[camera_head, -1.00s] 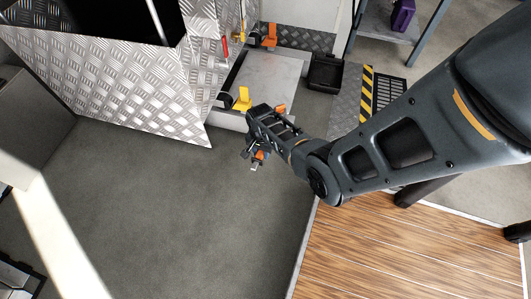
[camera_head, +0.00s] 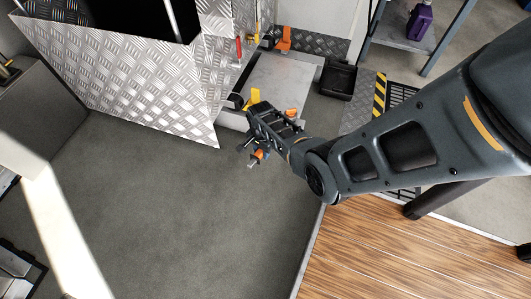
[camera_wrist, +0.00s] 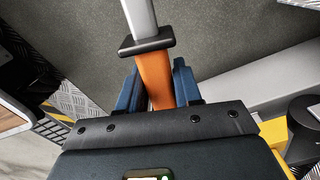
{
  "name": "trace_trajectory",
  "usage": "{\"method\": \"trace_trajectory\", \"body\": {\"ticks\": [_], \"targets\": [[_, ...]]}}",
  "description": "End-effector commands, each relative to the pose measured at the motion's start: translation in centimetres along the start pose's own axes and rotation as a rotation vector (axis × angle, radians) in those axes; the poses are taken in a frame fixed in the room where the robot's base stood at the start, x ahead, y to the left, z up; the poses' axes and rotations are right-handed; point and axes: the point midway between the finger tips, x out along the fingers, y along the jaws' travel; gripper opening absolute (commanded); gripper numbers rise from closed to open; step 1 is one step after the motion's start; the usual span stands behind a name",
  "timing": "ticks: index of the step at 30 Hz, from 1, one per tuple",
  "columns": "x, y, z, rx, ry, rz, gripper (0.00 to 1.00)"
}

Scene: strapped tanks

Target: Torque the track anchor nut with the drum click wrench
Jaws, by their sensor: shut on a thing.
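My gripper (camera_wrist: 156,88) is shut on an orange-handled tool, which I take to be the drum click wrench (camera_wrist: 153,70). Its handle lies between two blue fingers; beyond it are a black collar and a grey shaft that runs out of the top of the wrist view. In the head view my gripper (camera_head: 254,155) hangs over the grey floor beside the tread-plate box's corner, with a bit of the orange handle (camera_head: 261,154) showing. I cannot pick out the track anchor nut in either view.
A tread-plate box (camera_head: 140,75) stands at the left. A yellow bracket (camera_head: 251,98), a pale plate (camera_head: 280,80), an orange part (camera_head: 284,40) and a black tray (camera_head: 338,81) lie beyond my gripper. The grey floor (camera_head: 170,210) is open; wood-look flooring (camera_head: 370,250) lies at the right.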

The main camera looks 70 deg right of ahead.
Motion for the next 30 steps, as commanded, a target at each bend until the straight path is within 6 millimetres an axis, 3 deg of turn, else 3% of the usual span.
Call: {"method": "trace_trajectory", "body": {"ticks": [6, 30], "targets": [[-0.2, -1.3, -0.1, 0.048, 0.003, -0.006, 0.0], [-0.8, -2.0, -0.2, 0.09, 0.003, -0.007, 0.0]]}}
